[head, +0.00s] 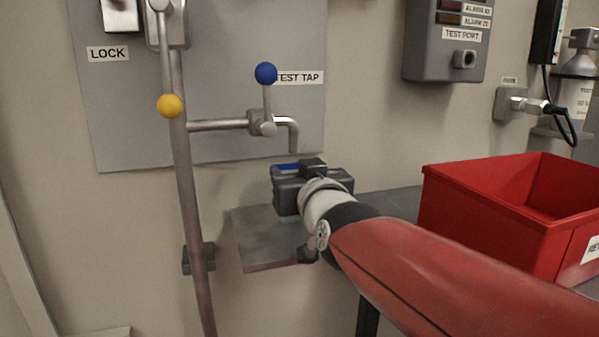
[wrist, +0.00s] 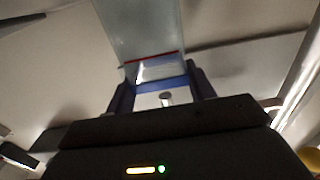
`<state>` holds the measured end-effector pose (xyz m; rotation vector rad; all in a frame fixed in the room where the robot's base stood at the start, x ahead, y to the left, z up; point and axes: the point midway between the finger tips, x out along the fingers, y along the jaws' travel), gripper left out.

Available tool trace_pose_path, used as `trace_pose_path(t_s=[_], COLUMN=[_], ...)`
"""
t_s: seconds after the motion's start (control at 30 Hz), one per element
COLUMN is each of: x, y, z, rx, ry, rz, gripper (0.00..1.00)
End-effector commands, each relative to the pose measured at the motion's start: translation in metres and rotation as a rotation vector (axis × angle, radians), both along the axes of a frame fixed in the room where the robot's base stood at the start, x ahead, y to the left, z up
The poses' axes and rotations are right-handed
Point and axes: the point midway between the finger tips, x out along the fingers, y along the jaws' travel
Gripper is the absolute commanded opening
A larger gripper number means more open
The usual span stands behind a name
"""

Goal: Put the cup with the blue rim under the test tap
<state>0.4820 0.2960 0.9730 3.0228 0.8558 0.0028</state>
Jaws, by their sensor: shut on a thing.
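The cup with the blue rim (head: 286,166) shows in the head view only as a strip of blue rim behind my gripper (head: 300,182). Its lower part is hidden, so I cannot tell whether it touches the small grey shelf (head: 262,240) below. My gripper is shut on the cup. In the wrist view, the cup's blue band (wrist: 160,87) sits between the two fingers of my gripper (wrist: 162,92). The test tap (head: 262,122) has a blue ball handle and a bent spout (head: 294,135). The spout's end appears just above the cup's rim.
A yellow-knobbed lever (head: 170,106) and vertical pipe (head: 185,200) stand left of the cup. A red bin (head: 480,208) sits on the counter to the right. A grey test port box (head: 445,45) is on the wall at upper right. The small shelf's left part is bare.

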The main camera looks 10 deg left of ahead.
Motion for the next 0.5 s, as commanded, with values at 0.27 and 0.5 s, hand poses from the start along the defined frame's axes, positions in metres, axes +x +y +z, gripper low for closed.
trace_pose_path(t_s=[0.27,0.5], x=[-0.0001,-0.0001], y=[-0.0003,-0.0002], z=[-0.0027,-0.0028], rx=[0.0,0.0], ry=[0.0,0.0], rz=[0.0,0.0], gripper=[0.63,0.76])
